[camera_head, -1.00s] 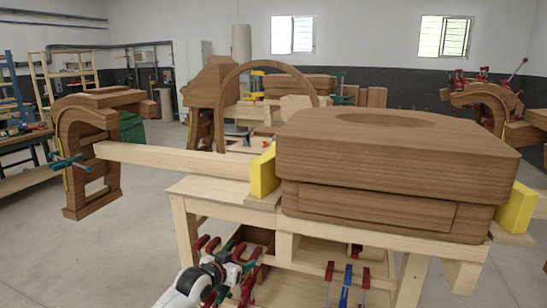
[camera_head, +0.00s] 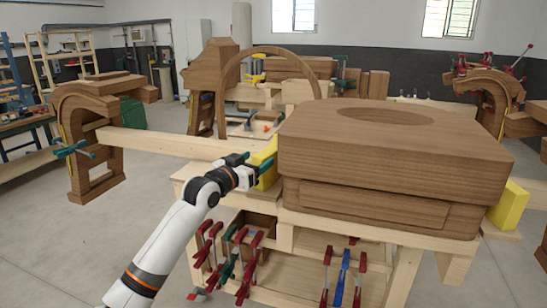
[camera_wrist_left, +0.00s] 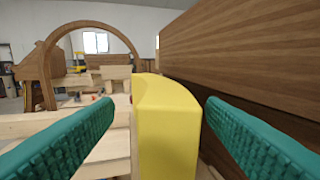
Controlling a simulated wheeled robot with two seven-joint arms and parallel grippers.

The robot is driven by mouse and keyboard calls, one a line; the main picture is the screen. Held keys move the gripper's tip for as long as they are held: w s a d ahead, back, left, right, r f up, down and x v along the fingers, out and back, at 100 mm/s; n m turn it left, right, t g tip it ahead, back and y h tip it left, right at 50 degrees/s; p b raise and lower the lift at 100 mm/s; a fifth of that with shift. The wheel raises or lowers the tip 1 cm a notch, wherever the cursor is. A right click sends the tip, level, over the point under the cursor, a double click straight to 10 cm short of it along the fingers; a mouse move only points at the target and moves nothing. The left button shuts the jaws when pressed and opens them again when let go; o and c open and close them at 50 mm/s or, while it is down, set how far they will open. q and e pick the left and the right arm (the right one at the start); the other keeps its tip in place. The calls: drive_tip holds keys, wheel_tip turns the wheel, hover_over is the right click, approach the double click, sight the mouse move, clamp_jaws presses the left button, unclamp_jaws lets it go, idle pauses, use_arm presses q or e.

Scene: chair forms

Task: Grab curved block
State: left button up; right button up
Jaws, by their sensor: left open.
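The curved block is yellow (camera_wrist_left: 168,125) and stands upright on the wooden bench, at the left side of the large wooden seat form. In the head view the yellow block (camera_head: 266,160) is partly hidden by my left gripper (camera_head: 262,166). In the left wrist view the two green fingers of my left gripper (camera_wrist_left: 160,140) are open, one on each side of the block. A small gap shows between the block and each finger. My right gripper is not in view.
The large wooden form (camera_head: 390,150) rises close to the right of the block. A second yellow block (camera_head: 509,205) stands at its right end. A pale beam (camera_head: 165,142) runs left to a clamped wooden form (camera_head: 75,130). Red clamps (camera_head: 243,265) hang below the bench.

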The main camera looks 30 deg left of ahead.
sight(266, 151)
use_arm(q)
drive_tip(key=w, duration=0.1)
drive_tip(key=w+p, duration=0.1)
drive_tip(key=w, duration=0.1)
drive_tip(key=w+p, duration=0.1)
drive_tip(key=shift+w+d, duration=0.15)
drive_tip(key=shift+d, duration=0.1)
drive_tip(key=shift+w+f, duration=0.1)
drive_tip(key=shift+w, duration=0.25)
drive_tip(key=shift+s, duration=0.1)
drive_tip(key=c, duration=1.2)
drive_tip(key=shift+c, duration=0.9)
drive_tip(key=shift+r, duration=0.2)
